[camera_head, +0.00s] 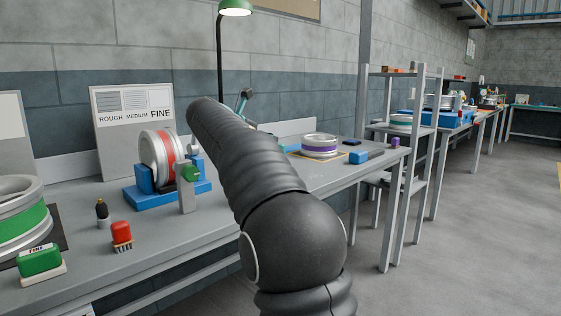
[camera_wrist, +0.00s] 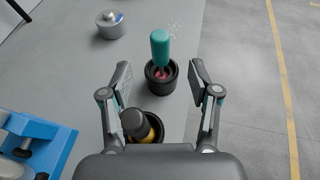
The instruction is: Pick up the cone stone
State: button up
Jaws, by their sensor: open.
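In the wrist view, a tool with a teal handle (camera_wrist: 160,48) stands upright in a round black holder (camera_wrist: 158,86), with a pink part showing at the holder's mouth. A second tool with a black top and yellow-brown body (camera_wrist: 139,124) sits in another black holder closer to my gripper's base. I cannot tell for sure which one is the cone stone, as their lower ends are hidden. My gripper (camera_wrist: 160,68) is open and empty, its fingers on either side of the teal-handled tool and apart from it. In the head view my arm hides most of this area.
A blue fixture (camera_wrist: 38,142) lies at lower left in the wrist view, and a silver round pot (camera_wrist: 111,24) at upper left. The bench edge is just right of the holders. In the head view, a red-banded wheel (camera_head: 160,160) sits on a blue stand (camera_head: 150,197).

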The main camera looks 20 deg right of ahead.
jog(key=shift+f+x, duration=0.15)
jog(key=shift+x, duration=2.65)
jog(key=shift+f+x, duration=0.1)
jog(key=shift+x, duration=2.7)
jog(key=shift+a, duration=0.1)
grip_shut()
jog(key=shift+r, duration=0.1)
